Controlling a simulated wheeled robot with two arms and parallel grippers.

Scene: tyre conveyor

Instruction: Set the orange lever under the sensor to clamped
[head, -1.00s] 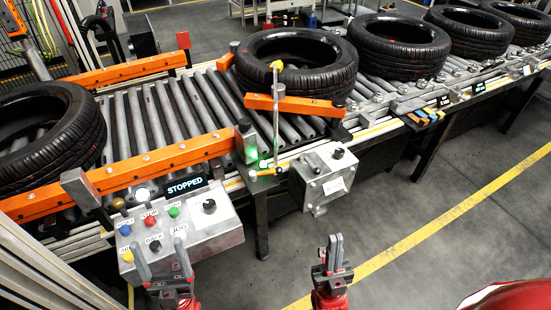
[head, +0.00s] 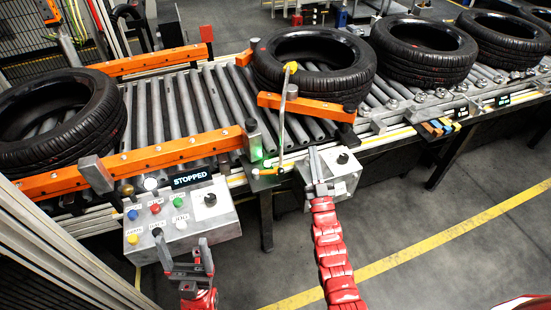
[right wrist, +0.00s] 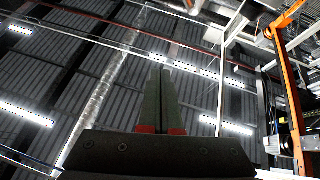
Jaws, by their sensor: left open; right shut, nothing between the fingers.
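The small orange lever (head: 270,171) sits at the foot of a thin grey post (head: 282,125) on the conveyor's front edge, beside a green light. The post bears a yellow sensor head (head: 291,67). Whether the lever is clamped is too small to tell. My right gripper (head: 313,155) is shut and empty, to the right of the lever and apart from it in the picture, in front of a grey box. In the right wrist view its closed fingers (right wrist: 158,75) show against the ceiling.
A grey button box (head: 215,228) stands at the front left, below a STOPPED display (head: 191,179). A grey box with a black knob (head: 343,158) hangs beside my right gripper. Tyres (head: 313,58) and orange guide rails (head: 160,157) are on the rollers. Floor at the right is clear.

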